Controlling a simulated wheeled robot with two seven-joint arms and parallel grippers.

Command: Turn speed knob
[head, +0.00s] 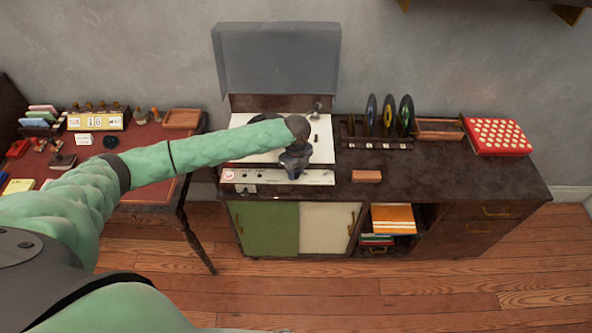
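A record player (265,157) with its clear lid (278,58) raised stands on the dark cabinet. Its pale front panel (318,177) carries small controls at the left end, among them a round red-marked dial (229,176) and small dark knobs (259,175). I cannot tell which is the speed knob. My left arm reaches across the deck, and my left gripper (293,174) points down at the middle of the front panel. It hides that part of the panel and whatever it may touch. Its fingers are too small and dark to tell open from shut. My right gripper is out of view.
Upright records (388,117) stand in a rack right of the player. A reddish block (366,176) lies near the cabinet's front edge. A wooden tray (438,128) and a red case (497,136) stand farther right. A desk (150,135) with small items is on the left.

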